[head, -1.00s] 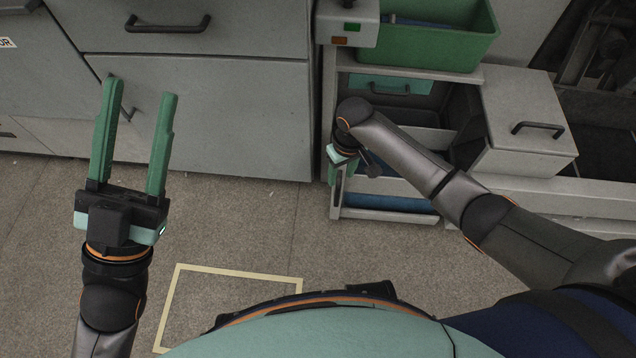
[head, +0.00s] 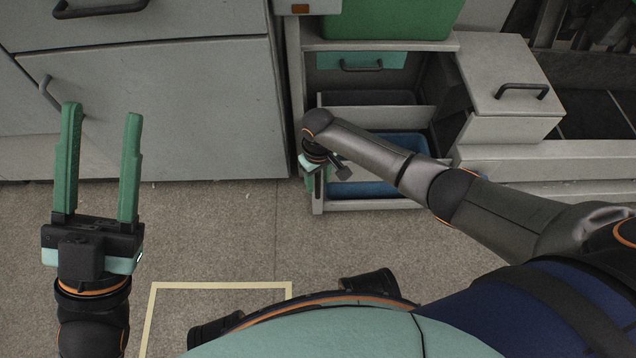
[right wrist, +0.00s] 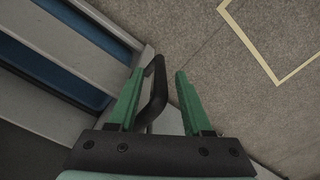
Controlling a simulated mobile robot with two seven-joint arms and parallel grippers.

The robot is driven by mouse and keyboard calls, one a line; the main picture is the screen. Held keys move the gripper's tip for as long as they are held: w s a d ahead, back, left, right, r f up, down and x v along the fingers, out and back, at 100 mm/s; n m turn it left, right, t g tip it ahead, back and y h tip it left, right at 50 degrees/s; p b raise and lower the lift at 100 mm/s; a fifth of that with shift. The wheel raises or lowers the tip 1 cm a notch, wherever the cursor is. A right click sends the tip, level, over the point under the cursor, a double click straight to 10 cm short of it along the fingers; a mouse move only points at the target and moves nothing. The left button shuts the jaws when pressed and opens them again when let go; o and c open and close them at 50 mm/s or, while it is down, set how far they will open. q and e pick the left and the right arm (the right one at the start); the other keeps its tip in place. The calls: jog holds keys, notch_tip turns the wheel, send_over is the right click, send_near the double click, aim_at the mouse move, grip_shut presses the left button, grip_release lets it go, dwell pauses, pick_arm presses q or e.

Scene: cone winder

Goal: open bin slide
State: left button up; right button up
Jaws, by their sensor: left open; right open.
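A grey shelf unit (head: 305,90) stands ahead with stacked compartments. Its lowest compartment holds a blue-lined bin (head: 375,188); in the right wrist view blue-lined trays (right wrist: 72,78) show at the left. My right gripper (head: 316,186) is at the unit's lower left front corner. In the right wrist view the right gripper (right wrist: 160,72) is open, with a dark bar handle (right wrist: 157,90) between its green fingers, nearer the left one. Which panel the handle belongs to is hard to tell. My left gripper (head: 103,113) is open and empty, left of the unit before a grey cabinet.
The grey cabinet (head: 190,110) has dark handles. A green bin (head: 390,20) stands on top of the unit, and a grey box with a handle (head: 515,75) is at the right. Floor with a yellow tape outline (head: 220,286) is clear in front.

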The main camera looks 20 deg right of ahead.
jog(key=shift+f, duration=0.15)
jog(key=c, duration=0.8)
jog(key=shift+a, duration=0.1)
